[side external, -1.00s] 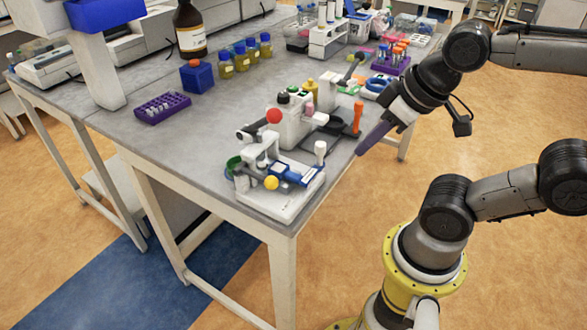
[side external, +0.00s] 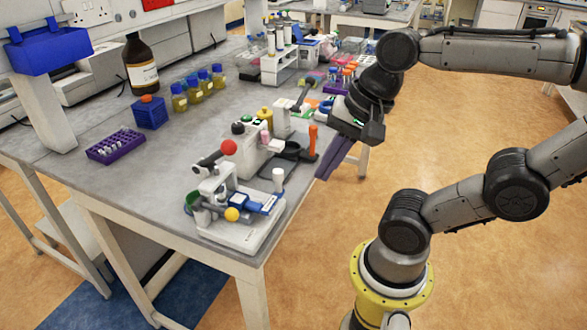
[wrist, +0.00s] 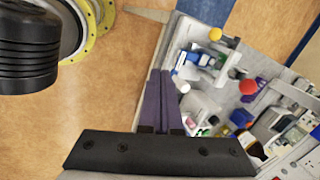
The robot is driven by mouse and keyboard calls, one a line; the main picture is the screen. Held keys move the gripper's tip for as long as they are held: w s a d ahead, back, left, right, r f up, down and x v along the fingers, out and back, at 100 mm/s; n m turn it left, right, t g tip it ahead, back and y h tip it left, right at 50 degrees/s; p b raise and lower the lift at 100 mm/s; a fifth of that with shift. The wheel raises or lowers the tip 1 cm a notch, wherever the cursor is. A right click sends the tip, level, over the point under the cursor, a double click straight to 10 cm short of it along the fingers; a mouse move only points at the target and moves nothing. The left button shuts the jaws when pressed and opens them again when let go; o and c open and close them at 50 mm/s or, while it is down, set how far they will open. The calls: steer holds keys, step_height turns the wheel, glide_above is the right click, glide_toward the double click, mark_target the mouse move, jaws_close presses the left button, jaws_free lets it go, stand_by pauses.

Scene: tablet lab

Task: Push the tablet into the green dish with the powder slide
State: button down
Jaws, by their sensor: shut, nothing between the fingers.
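The small tablet press stands on a white base plate (side external: 222,236) at the table's front corner. It has a red ball lever (side external: 229,147) and a yellow ball knob (side external: 232,214). The blue powder slide (side external: 262,203) lies on its right side, and the green dish (side external: 193,202) is at its left end. The press also shows in the wrist view, with its yellow knob (wrist: 215,34). I cannot make out the tablet. My gripper (side external: 322,178), with long purple fingers, is shut and empty. It points down beside the table's right edge, apart from the press.
Behind the press stand a white device and an orange-handled tool (side external: 312,140). A purple rack (side external: 116,146), a blue box (side external: 149,112), several yellow bottles and a brown bottle (side external: 141,65) stand farther left and back. A white cylinder (side external: 278,178) stands at the base plate's right.

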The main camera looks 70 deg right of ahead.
steer(key=d+r+m, duration=0.2)
steer(key=d+m, duration=0.5)
steer(key=m, duration=1.2)
steer(key=w+a+f, duration=0.1)
steer(key=w+f, duration=0.7)
steer(key=f, duration=0.1)
steer(key=shift+w+a, duration=0.2)
steer(key=shift+a, duration=0.15)
